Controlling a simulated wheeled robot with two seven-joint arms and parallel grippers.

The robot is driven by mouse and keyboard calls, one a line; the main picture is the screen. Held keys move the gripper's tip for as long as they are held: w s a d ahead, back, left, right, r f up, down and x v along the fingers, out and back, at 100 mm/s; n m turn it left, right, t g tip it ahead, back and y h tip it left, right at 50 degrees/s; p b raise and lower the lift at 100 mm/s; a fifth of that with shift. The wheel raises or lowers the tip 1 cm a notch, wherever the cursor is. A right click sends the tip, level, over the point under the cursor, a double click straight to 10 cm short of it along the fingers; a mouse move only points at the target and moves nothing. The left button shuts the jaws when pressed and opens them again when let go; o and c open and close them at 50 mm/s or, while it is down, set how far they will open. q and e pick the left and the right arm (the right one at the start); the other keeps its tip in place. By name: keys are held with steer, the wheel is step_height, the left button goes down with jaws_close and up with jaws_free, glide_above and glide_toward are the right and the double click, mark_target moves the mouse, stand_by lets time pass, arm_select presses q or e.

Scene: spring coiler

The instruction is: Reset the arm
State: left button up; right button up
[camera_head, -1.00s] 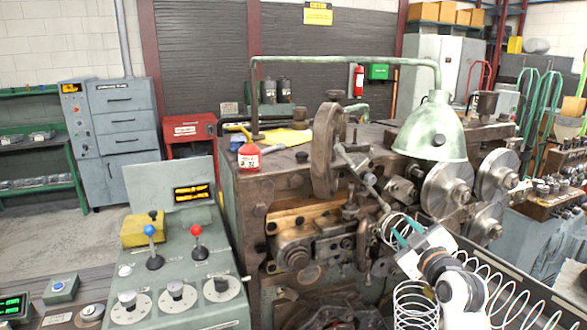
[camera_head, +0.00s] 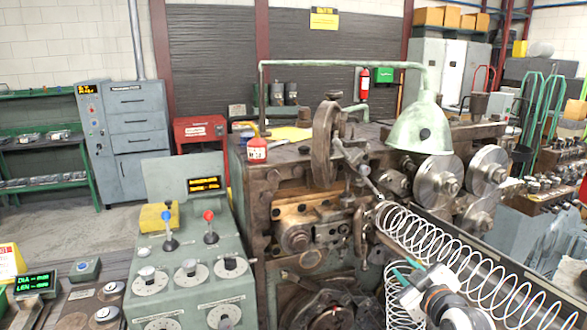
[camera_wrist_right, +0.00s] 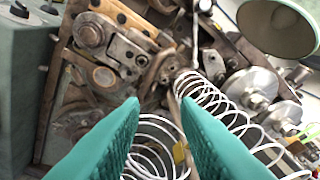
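My right gripper (camera_head: 407,270) has teal fingers and sits low at the right in the head view, in front of the coiling machine (camera_head: 290,200). In the right wrist view its two fingers (camera_wrist_right: 160,104) stand apart with nothing held between them. A long white wire spring (camera_head: 460,265) runs from the machine toward the lower right, behind and beside the gripper. Another white coil (camera_head: 395,300) hangs below it, partly hidden by my right arm. In the wrist view white coils (camera_wrist_right: 155,140) show beyond the finger gap. My left gripper is not in view.
A green control panel (camera_head: 190,255) with a blue-knobbed lever, a red-knobbed lever and dials stands left of the machine. A green lamp shade (camera_head: 420,130) overhangs the machine. A red oil can (camera_head: 257,149) stands on its top. Open floor (camera_head: 60,225) lies at the far left.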

steer(key=s+a+f+m+g+h, duration=0.1)
steer(key=s+a+f+m+g, duration=0.15)
steer(key=s+f, duration=0.65)
steer(key=s+a+f+m+g, duration=0.1)
steer(key=s+f+g, duration=0.3)
steer(key=s+f, duration=0.5)
steer(key=s+f+m+g+h, duration=0.1)
steer(key=s+f+m+g, duration=0.15)
steer(key=s, duration=0.75)
steer(key=s+f+m+g, duration=0.1)
steer(key=s+g, duration=0.2)
steer(key=s, duration=0.7)
step_height(320, 180, down, 27)
steer(key=s+g, duration=0.1)
steer(key=s, duration=0.1)
steer(key=s+d+f+g, duration=0.1)
steer(key=s+d+f, duration=0.1)
steer(key=s+f, duration=1.3)
steer(key=shift+s+d+f+n+g, duration=0.15)
steer(key=shift+s+f+n+g, duration=0.1)
steer(key=shift+s+n+g, duration=0.05)
